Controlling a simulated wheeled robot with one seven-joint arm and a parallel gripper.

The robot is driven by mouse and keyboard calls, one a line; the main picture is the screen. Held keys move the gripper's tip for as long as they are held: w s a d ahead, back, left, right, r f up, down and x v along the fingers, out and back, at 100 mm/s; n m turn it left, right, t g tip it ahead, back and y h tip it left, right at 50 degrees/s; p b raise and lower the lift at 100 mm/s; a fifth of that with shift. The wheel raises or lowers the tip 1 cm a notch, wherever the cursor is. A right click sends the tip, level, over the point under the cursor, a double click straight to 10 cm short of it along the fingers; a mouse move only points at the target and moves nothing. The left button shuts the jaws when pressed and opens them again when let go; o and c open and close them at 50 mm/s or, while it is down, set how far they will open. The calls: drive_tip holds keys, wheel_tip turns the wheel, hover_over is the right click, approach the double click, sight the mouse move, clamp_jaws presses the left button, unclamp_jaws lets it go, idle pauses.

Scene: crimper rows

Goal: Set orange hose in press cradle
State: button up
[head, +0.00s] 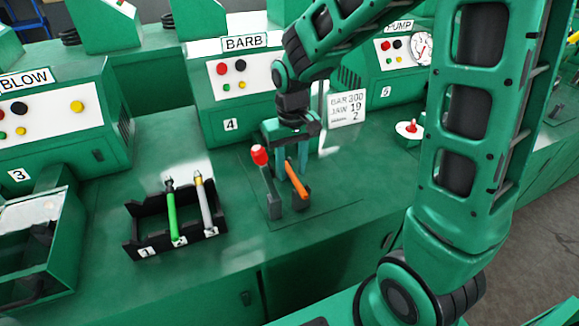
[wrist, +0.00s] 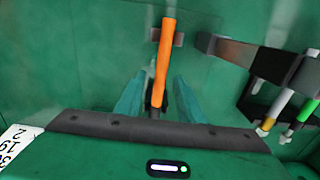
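The orange hose (head: 297,180) lies between the fingers of my gripper (head: 291,163) at the BARB station. In the wrist view the orange hose (wrist: 162,60) runs lengthwise between the two teal fingertips (wrist: 159,82), with a visible gap on both sides. My gripper is open. The far end of the hose lies over a small dark cradle block (wrist: 179,39). The cradle (head: 302,202) also shows in the head view at the hose's lower end. Whether the hose is fully seated I cannot tell.
A red-knobbed lever (head: 260,156) stands just left of the hose. A black rack (head: 134,222) to the left holds a green hose (head: 172,215) and a pale hose (head: 203,203). The BARB machine (head: 243,97) and a sign (head: 347,107) stand behind. The front bench is clear.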

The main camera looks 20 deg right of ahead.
wheel_tip(320, 180, up, 11)
drive_tip(key=shift+f, duration=0.15)
idle(0.4)
drive_tip(key=s+d+f+m, duration=0.1)
drive_tip(key=s+d+m, duration=0.2)
drive_tip(key=s+d, duration=0.5)
drive_tip(key=s+d+f+m, duration=0.1)
drive_tip(key=s+d+m, duration=0.2)
drive_tip(key=s+d, duration=0.6)
drive_tip(key=s, duration=0.6)
drive_tip(key=shift+s+d, duration=0.15)
drive_tip(key=shift+s, duration=0.05)
